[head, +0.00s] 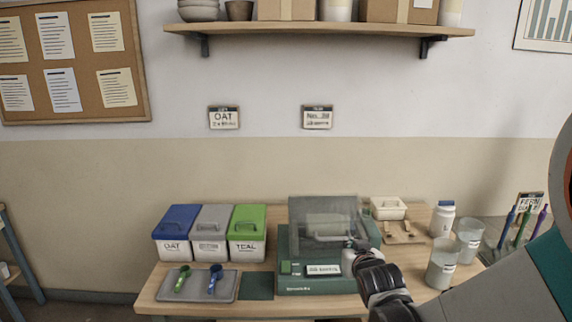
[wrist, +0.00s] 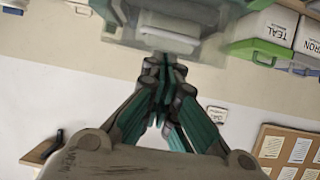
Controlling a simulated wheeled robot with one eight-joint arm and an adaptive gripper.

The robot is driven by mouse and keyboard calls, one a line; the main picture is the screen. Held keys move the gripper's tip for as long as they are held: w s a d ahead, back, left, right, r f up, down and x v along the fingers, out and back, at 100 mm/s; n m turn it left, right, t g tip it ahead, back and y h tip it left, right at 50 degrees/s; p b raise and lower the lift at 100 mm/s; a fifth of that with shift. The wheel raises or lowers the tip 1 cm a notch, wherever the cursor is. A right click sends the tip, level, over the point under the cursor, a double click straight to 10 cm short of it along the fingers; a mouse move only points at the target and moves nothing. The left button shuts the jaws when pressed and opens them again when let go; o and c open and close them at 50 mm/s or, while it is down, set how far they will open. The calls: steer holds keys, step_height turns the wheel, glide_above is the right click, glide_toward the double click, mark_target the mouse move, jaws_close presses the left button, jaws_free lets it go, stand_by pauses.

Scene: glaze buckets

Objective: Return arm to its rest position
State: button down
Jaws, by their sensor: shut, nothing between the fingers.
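My gripper (head: 350,245) is at the front of a green bench machine (head: 318,285) with a see-through grey hood (head: 318,208). In the wrist view my gripper (wrist: 163,72) has its fingers together with nothing between them. The machine (wrist: 178,22) shows beyond the fingertips there, at the top. I cannot tell whether the fingertips touch the hood or its handle. My forearm comes in from the right of the head view and hides part of the table's right side.
Bins with blue (head: 177,219), grey (head: 212,219) and green (head: 247,219) lids stand left of the machine. A grey tray (head: 188,297) holds two scoops. A white bottle (head: 443,217), cups (head: 441,268) and upright coloured tools (head: 525,228) stand at right. A shelf (head: 320,30) is above.

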steer(key=s+r+g, duration=0.2)
steer(key=s+g, duration=0.1)
steer(key=s, duration=1.1)
steer(key=s+d+r+g, duration=0.1)
steer(key=s+r+g, duration=0.1)
steer(key=s, duration=1.2)
steer(key=shift+s+d+r+g, duration=0.2)
steer(key=shift+d+g, duration=0.1)
steer(key=shift+g, duration=0.4)
